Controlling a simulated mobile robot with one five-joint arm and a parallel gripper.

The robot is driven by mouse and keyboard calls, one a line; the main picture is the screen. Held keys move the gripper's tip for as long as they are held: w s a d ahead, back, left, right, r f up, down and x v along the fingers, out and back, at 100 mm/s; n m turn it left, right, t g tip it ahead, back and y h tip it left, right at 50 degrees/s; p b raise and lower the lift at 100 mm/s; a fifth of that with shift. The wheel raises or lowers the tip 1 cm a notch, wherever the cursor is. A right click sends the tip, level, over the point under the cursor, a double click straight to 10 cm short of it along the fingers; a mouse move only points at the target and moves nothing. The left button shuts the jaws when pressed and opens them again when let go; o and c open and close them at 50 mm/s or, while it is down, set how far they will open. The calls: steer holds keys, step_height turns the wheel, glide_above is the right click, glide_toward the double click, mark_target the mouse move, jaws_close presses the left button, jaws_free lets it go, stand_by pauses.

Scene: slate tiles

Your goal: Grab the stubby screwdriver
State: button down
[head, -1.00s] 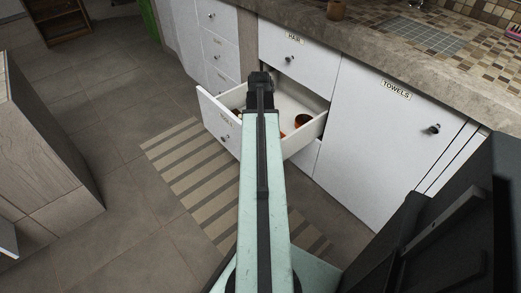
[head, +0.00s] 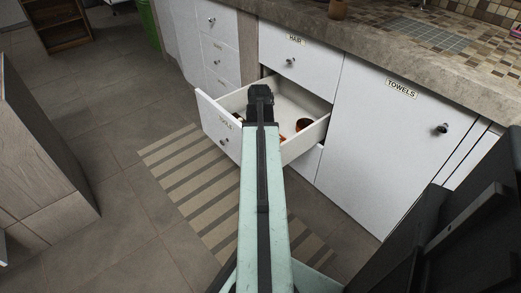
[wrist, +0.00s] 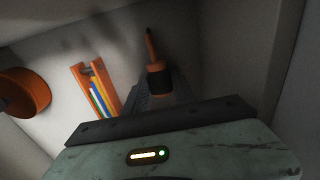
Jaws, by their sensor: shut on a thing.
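The stubby screwdriver (wrist: 157,72) has an orange and black handle and a thin shaft pointing to the top of the wrist view. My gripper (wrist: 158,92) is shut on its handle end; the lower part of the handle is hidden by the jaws. In the head view my gripper (head: 261,92) is over the open drawer (head: 314,130), whose front reads TOOLS. The screwdriver is hidden behind my arm there.
The drawer also holds an orange round container (wrist: 28,92) and an orange holder (wrist: 80,72) with blue, white and yellow sticks, both left of the gripper in the wrist view. Drawer walls stand close on the right. A striped mat (head: 190,180) lies on the floor.

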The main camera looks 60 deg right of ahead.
step_height(320, 180, up, 10)
steer(key=p, duration=1)
